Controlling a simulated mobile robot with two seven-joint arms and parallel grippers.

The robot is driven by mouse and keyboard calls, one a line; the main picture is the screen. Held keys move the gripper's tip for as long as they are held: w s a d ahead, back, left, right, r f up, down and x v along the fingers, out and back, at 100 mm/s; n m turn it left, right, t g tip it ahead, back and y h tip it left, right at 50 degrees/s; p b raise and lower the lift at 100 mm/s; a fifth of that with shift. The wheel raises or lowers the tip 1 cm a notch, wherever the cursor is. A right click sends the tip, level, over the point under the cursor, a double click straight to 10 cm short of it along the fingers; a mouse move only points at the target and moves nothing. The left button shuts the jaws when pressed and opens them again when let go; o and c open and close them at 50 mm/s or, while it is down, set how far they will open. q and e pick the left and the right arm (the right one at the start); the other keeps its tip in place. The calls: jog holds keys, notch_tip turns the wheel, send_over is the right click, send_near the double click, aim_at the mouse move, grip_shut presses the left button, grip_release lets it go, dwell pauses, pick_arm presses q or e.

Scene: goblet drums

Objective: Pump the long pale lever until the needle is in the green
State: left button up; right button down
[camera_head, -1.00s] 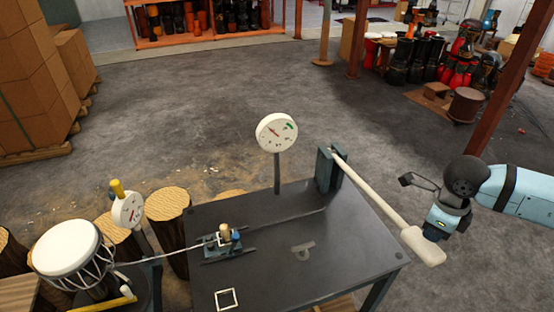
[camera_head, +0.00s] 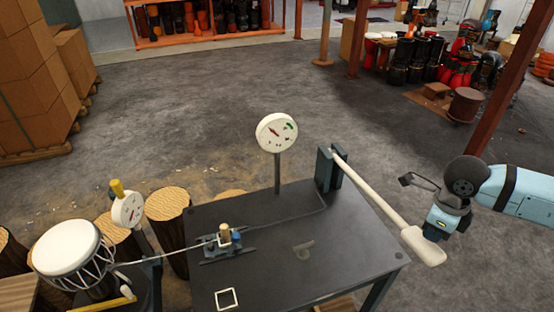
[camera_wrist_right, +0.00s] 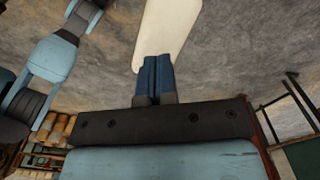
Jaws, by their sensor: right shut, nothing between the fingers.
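The long pale lever (camera_head: 385,198) slopes from a dark pivot block (camera_head: 328,170) on the table down to a wide paddle end (camera_head: 423,245) past the table's right edge. A round white gauge (camera_head: 277,132) stands on a post; its red needle points up and left, away from the green mark at the upper right. My right gripper (camera_head: 432,235) is at the paddle end. In the right wrist view its fingers (camera_wrist_right: 155,75) are together with nothing between them, and the pale lever (camera_wrist_right: 165,30) lies just beyond their tips; contact is unclear. My left gripper is out of view.
The dark table (camera_head: 290,255) carries a small clamp device (camera_head: 225,240) with a cord to a white-headed drum (camera_head: 67,247) at the left. A second gauge (camera_head: 127,210) stands near that drum. Log stumps (camera_head: 167,205) stand behind. Open floor lies beyond the table.

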aim_at(426, 243)
notch_tip(426, 243, down, 4)
jog(key=b, duration=0.3)
jog(key=shift+f+b, duration=0.25)
jog(key=shift+b, duration=0.05)
notch_tip(426, 243, down, 15)
jog(key=b, duration=1.2)
jog(key=r+p, duration=0.3)
jog(key=r, duration=0.3)
jog(key=r+p, duration=0.3)
jog(key=r, duration=0.3)
jog(key=r+p, duration=0.3)
jog(key=r, duration=0.4)
jog(key=shift+s+d+p, duration=0.1)
jog(key=shift+s+p, duration=0.2)
jog(key=shift+s, duration=0.05)
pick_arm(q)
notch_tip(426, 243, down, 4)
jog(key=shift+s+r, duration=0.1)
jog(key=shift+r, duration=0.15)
pick_arm(e)
jog(key=shift+f, duration=0.1)
jog(key=shift+f, duration=0.1)
